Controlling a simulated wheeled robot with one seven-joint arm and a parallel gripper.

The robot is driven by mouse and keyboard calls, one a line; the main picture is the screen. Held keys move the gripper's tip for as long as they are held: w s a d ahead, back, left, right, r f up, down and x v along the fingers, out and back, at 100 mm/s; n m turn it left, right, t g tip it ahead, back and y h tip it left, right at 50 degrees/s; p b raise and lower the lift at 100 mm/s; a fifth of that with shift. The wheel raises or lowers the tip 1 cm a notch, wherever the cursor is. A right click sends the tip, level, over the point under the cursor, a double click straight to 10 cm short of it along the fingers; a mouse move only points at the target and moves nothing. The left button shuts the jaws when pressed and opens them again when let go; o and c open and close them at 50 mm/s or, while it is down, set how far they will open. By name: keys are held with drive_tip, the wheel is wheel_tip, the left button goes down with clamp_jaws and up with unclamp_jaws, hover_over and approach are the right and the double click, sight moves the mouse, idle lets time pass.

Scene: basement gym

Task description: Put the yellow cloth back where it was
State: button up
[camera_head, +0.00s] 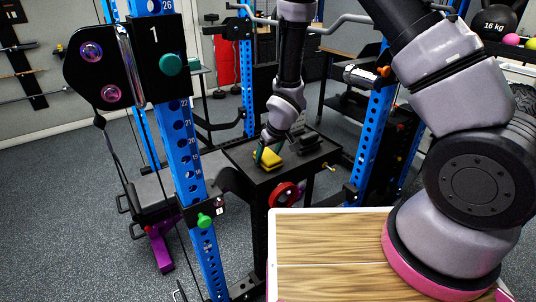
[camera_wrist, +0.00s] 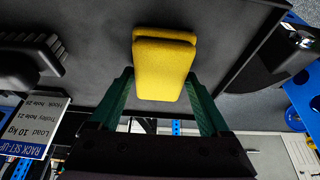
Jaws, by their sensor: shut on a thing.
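The folded yellow cloth (camera_head: 267,160) is at the black top (camera_head: 240,157) of a stand between the blue rack posts. In the wrist view the cloth (camera_wrist: 164,62) is a thick folded pad, with its lower end between the green fingers of my gripper (camera_wrist: 163,100). My gripper (camera_head: 268,153) points down and is shut on the cloth. I cannot tell whether the cloth rests on the black top or is just above it.
A black brush-like object (camera_wrist: 35,57) lies on the black top, left of the cloth in the wrist view. A set-up card (camera_wrist: 30,125) is near it. Blue uprights (camera_head: 190,160) stand close by. A red ring-shaped part (camera_head: 284,194) is at the stand's front.

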drive_tip(key=o, duration=1)
drive_tip(key=s+d+r+m+t, duration=0.1)
drive_tip(key=s+d+r+m, duration=0.1)
drive_tip(key=d+r, duration=0.65)
drive_tip(key=s+d+r+m+h, duration=0.15)
drive_tip(key=d+r, duration=0.25)
drive_tip(key=r, duration=0.9)
drive_tip(key=s+d+r+m+t, duration=0.1)
drive_tip(key=s+d+r+m, duration=0.15)
drive_tip(key=d+r, duration=0.55)
drive_tip(key=s+d+r+m, duration=0.1)
drive_tip(key=s+r, duration=0.3)
drive_tip(key=s+d+r+m+t, duration=0.1)
drive_tip(key=s+d+r+m, duration=0.1)
drive_tip(key=s+r, duration=0.3)
drive_tip(key=s+d+r+m+y, duration=0.1)
drive_tip(key=s+r+m, duration=0.1)
drive_tip(key=s+r, duration=0.2)
drive_tip(key=shift+s+d+r, duration=0.15)
drive_tip(key=shift+s+d, duration=0.05)
drive_tip(key=shift+s, duration=0.1)
